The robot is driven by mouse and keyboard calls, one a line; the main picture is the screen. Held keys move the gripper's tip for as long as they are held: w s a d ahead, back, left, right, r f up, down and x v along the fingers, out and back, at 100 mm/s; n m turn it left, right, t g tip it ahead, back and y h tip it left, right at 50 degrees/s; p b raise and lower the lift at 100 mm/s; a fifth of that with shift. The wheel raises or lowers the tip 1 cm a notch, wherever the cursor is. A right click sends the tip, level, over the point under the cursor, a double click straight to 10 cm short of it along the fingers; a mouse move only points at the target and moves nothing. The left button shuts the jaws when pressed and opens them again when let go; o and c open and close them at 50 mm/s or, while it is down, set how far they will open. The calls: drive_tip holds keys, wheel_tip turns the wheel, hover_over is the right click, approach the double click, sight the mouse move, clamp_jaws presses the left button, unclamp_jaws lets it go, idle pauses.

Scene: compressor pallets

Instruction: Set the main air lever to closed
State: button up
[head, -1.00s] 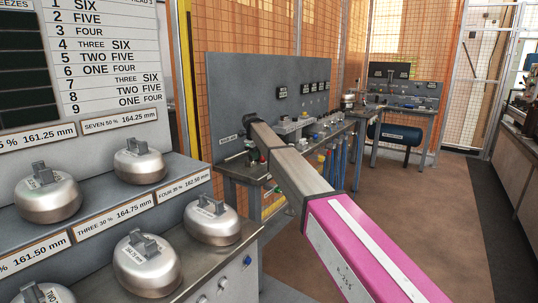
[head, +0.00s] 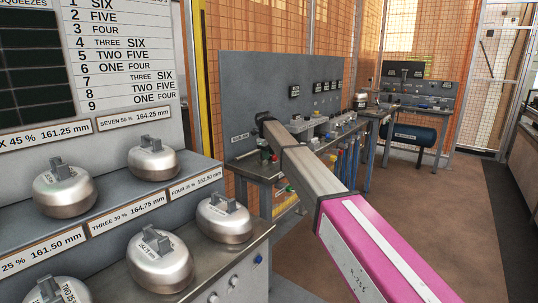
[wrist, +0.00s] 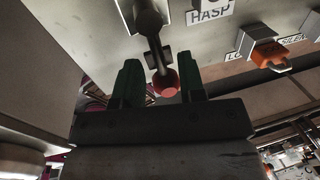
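A lever with a dark rod and a round red knob (wrist: 165,83), which looks like the main air lever, hangs from a grey panel in the wrist view. Its own label is not readable. My gripper (wrist: 159,78) has two green fingers, one on each side of the red knob. The fingers are apart, with gaps visible beside the knob; I cannot tell whether either touches it. In the head view my arm reaches to the left end of the grey workbench panel (head: 270,85), and the fingertips and lever cannot be made out there.
In the wrist view a HASP label (wrist: 209,11) and an orange-tipped fitting (wrist: 272,56) are right of the lever. In the head view, a shelf with several metal weights (head: 160,260) stands close at left. Brown floor (head: 440,220) is clear at right.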

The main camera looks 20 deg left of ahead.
wheel_tip(320, 180, up, 11)
drive_tip(key=s, duration=0.2)
drive_tip(key=shift+a+f, duration=0.2)
drive_tip(key=shift+a, duration=0.15)
drive_tip(key=shift+f, duration=0.1)
drive_tip(key=s+d+f+n, duration=0.3)
drive_tip(key=d+f, duration=0.5)
drive_tip(key=d, duration=0.3)
drive_tip(key=s+d+f+n+g, duration=0.1)
drive_tip(key=s+d+f+n, duration=0.25)
drive_tip(key=d+f, duration=0.6)
drive_tip(key=s+d+f+n, duration=0.2)
drive_tip(key=d+f+n, duration=0.2)
drive_tip(key=d+f, duration=0.55)
drive_tip(key=s+d+f+n, duration=0.4)
drive_tip(key=s+d, duration=0.4)
drive_tip(key=d, duration=0.1)
drive_tip(key=s+d+f+n, duration=0.3)
drive_tip(key=s+d+f, duration=0.2)
drive_tip(key=s+d, duration=0.4)
drive_tip(key=s+d+f+n+g, duration=0.1)
drive_tip(key=s+d+f+n, duration=0.3)
drive_tip(key=s+d, duration=0.4)
drive_tip(key=shift+s+d+f+n+y, duration=0.25)
drive_tip(key=shift+d+n+y, duration=0.1)
drive_tip(key=shift+d+y, duration=0.1)
